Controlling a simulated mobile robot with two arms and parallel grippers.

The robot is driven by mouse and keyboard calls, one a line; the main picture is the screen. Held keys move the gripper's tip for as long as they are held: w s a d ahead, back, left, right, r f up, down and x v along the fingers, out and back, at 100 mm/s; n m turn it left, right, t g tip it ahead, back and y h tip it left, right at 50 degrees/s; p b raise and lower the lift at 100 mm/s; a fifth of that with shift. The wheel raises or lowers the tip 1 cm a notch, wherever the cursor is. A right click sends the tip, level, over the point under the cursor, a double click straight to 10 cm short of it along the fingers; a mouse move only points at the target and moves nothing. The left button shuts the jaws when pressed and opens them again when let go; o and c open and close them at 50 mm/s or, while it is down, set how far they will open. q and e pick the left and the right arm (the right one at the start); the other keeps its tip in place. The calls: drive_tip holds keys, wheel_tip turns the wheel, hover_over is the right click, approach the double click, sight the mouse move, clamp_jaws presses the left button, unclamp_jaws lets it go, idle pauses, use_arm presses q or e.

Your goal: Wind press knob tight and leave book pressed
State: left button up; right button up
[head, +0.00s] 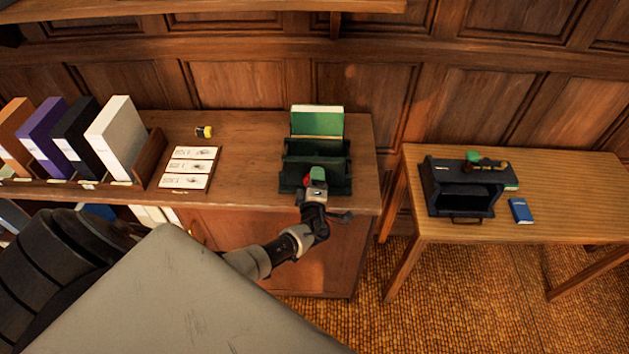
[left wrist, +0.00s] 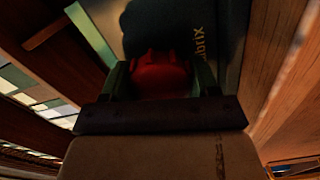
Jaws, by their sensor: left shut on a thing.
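A dark green stepped press-like holder (head: 330,150) stands on the wooden cabinet, with a green book (head: 317,122) upright at its back. My left gripper (head: 314,179) is at its front, shut on a red knob (head: 306,181). In the left wrist view the red knob (left wrist: 160,75) sits between the two green fingers of my left gripper (left wrist: 160,84). Behind it is a dark face with partly hidden lettering ending in "ubrix". The knob's shaft is hidden, so I cannot tell how tight it is. My right gripper is not in view.
Upright binders (head: 117,138) and a card with drawings (head: 188,167) stand left on the cabinet, near a small yellow-black item (head: 204,131). On the right table (head: 580,190) are a black box-like device (head: 450,180) with a green-topped part and a blue booklet (head: 520,210).

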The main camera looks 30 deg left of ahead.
use_arm(q)
drive_tip(key=m, duration=0.3)
drive_tip(key=shift+s+f, duration=0.15)
drive_tip(key=shift+f, duration=0.1)
drive_tip(key=shift+w+d+r, duration=0.15)
drive_tip(key=shift+w+r, duration=0.05)
drive_tip(key=shift+r, duration=0.05)
drive_tip(key=shift+m, duration=0.5)
drive_tip(key=shift+m, duration=0.4)
drive_tip(key=shift+m, duration=1)
drive_tip(key=shift+s+a, duration=0.1)
drive_tip(key=shift+a, duration=0.1)
drive_tip(key=o, duration=0.9)
